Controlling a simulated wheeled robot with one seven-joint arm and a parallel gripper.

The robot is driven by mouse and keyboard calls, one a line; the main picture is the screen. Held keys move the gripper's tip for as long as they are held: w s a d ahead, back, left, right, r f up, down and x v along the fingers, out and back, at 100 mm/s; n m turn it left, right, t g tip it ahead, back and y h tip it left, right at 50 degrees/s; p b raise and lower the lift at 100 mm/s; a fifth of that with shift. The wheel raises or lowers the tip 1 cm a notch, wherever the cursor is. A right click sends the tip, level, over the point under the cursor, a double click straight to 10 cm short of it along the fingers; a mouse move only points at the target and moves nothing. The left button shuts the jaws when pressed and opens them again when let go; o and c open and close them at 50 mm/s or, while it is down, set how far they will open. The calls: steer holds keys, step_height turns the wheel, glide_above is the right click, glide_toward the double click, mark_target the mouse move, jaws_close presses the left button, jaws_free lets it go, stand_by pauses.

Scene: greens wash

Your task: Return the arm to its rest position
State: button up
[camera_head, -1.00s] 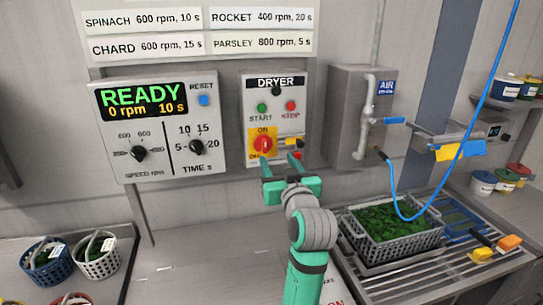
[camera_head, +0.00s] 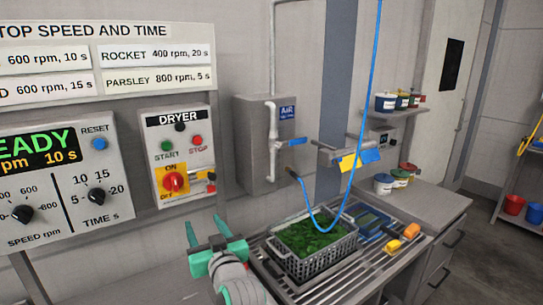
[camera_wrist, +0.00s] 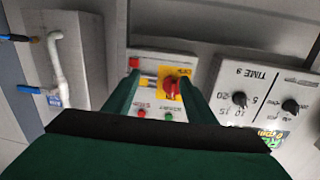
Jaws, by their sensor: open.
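My gripper (camera_head: 207,232) is at the lower left-middle of the head view, with its green fingers spread and nothing between them. It is apart from the dryer panel (camera_head: 183,157), below and in front of it. In the wrist view, the fingers (camera_wrist: 157,95) frame the dryer panel (camera_wrist: 160,62), which appears upside down with its red knob (camera_wrist: 171,87) on a yellow plate. The same red knob (camera_head: 173,181) shows in the head view. My arm folds up from the bottom edge; most of it is out of view.
A grey crate of greens (camera_head: 312,262) stands on a slatted rack right of my gripper. A blue hose (camera_head: 345,190) hangs above it. The control box (camera_head: 62,178) reads READY, 10 s.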

steer(key=s+d+f+m+h, duration=0.1)
steer(key=s+d+f+h, duration=0.15)
steer(key=f, duration=0.55)
steer(key=s+d+f+m+h, duration=0.1)
steer(key=s+d+f+m, duration=0.2)
steer(key=f, duration=0.5)
steer(key=s+d+f+h, duration=0.1)
steer(key=s+d+f, duration=0.1)
steer(key=s+f, duration=0.2)
steer(key=s+d+f+h, duration=0.1)
steer(key=s+d+f, duration=0.2)
steer(key=s+f, duration=0.1)
steer(key=s+d+f+t+h, duration=0.1)
steer(key=s+d+f, duration=0.2)
steer(key=f, duration=0.2)
steer(key=shift+s+d, duration=0.25)
steer(key=shift+s, duration=0.15)
steer(key=s+d+f+m+h, duration=0.1)
steer(key=s+d+f, duration=0.15)
steer(key=s, duration=0.55)
steer(key=s+d+f+h, duration=0.1)
steer(key=s+d+f, duration=0.15)
steer(key=s, duration=0.55)
steer(key=s+r, duration=0.2)
steer(key=s, duration=1.3)
steer(key=shift+s+d+r+m+g+h, duration=0.15)
steer(key=shift+d+m+g+h, duration=0.15)
steer(key=shift+g+h, duration=0.1)
